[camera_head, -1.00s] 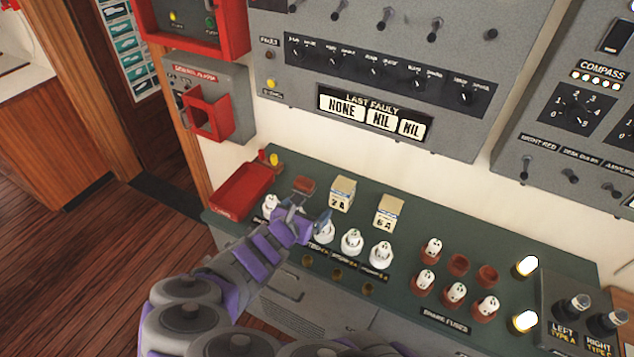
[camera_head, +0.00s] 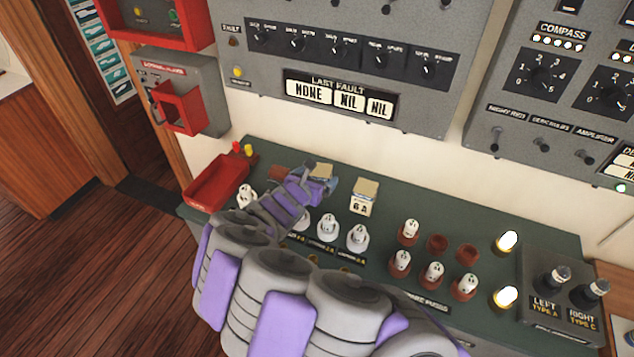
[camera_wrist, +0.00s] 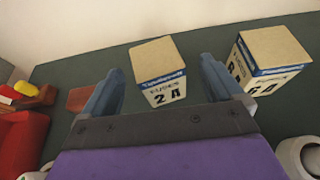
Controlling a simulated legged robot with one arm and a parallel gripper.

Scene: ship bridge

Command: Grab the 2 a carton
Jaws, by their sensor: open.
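The 2 A carton (camera_wrist: 160,75) is a small cream box with a blue band and "2 A" on its front. It stands upright on the green panel top. In the wrist view it lies between and just beyond the open fingers of my gripper (camera_wrist: 160,85), with a gap on both sides. In the head view my gripper (camera_head: 322,178) covers most of the carton, and only its top (camera_head: 321,171) shows. The 6 A carton (camera_wrist: 268,65), similar in look, stands to the right and also shows in the head view (camera_head: 363,196).
A red tray (camera_head: 217,184) is at the panel's left end. White-capped fuses (camera_head: 327,228) stand in front of the cartons, with more fuses (camera_head: 432,275) to the right. A wall and grey fault panel (camera_head: 340,95) rise behind.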

